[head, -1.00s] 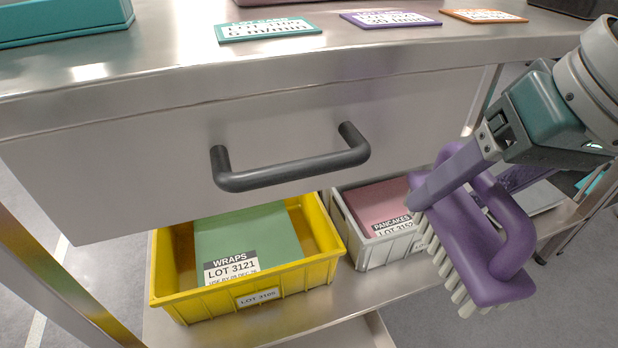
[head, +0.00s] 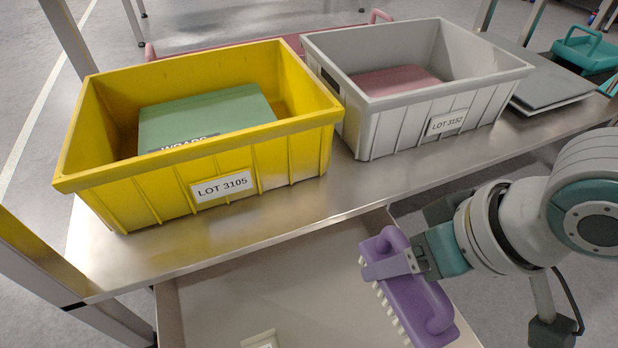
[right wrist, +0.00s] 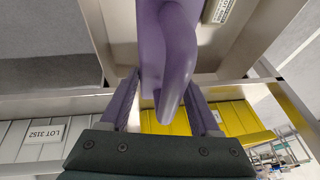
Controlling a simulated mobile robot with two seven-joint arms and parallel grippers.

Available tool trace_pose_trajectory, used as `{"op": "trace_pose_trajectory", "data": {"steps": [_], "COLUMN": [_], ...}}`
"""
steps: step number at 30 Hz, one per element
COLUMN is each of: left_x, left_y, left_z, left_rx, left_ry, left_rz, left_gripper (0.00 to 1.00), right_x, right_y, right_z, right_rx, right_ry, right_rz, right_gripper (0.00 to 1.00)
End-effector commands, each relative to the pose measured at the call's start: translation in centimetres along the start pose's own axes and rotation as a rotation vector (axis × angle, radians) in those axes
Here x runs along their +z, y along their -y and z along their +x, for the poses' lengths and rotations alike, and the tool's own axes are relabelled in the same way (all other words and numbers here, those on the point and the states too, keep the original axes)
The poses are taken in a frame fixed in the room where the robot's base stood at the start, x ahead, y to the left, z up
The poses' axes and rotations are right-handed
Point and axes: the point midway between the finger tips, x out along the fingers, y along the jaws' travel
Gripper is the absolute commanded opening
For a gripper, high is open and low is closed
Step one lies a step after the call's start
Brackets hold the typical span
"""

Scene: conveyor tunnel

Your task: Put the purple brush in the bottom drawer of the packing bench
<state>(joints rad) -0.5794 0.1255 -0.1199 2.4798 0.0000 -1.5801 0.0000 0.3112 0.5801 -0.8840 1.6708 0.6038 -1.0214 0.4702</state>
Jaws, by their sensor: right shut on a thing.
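The purple brush (head: 422,300), with pale bristles, is in my right gripper (head: 388,264), which is shut on its handle. The bristles face down and left. In the right wrist view the purple handle (right wrist: 176,55) sits between the two fingers (right wrist: 163,105). The bottom drawer (head: 235,285) of the packing bench is pulled open below the shelf, its pale inside showing. The brush appears over the drawer's right part; its height above the floor of the drawer is hard to tell. My left gripper is not in view.
On the metal shelf (head: 300,215) above the drawer stand a yellow crate (head: 120,200) with a green pack and a grey crate (head: 390,130) with a pink pack. A small pale labelled thing (head: 262,341) shows at the bottom edge. Grey boards (head: 550,85) lie at right.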

Motion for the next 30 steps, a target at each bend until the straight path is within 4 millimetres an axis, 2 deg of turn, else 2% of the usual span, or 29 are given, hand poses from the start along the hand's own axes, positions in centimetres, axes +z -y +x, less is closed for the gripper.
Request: {"op": "trace_pose_trajectory", "data": {"steps": [9, 13, 18, 23, 30], "left_x": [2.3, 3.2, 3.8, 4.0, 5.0], "left_y": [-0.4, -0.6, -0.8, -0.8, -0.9], "left_z": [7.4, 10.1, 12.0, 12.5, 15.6], "left_rx": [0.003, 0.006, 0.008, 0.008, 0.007], "left_ry": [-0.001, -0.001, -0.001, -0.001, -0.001], "left_rz": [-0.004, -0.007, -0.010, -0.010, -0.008], "left_gripper": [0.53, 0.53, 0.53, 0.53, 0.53], "right_x": [3.5, 4.8, 5.6, 5.9, 7.2], "right_y": [-1.7, -2.3, -2.7, -2.8, -3.5], "right_z": [8.7, 11.8, 14.0, 14.6, 17.9], "right_rx": [0.001, 0.000, 0.000, -0.001, 0.000], "right_ry": [0.002, 0.001, 0.001, 0.000, 0.001], "right_rz": [-0.002, -0.001, -0.001, -0.001, 0.000], "right_gripper": [0.00, 0.00, 0.00, 0.00, 0.00]}}
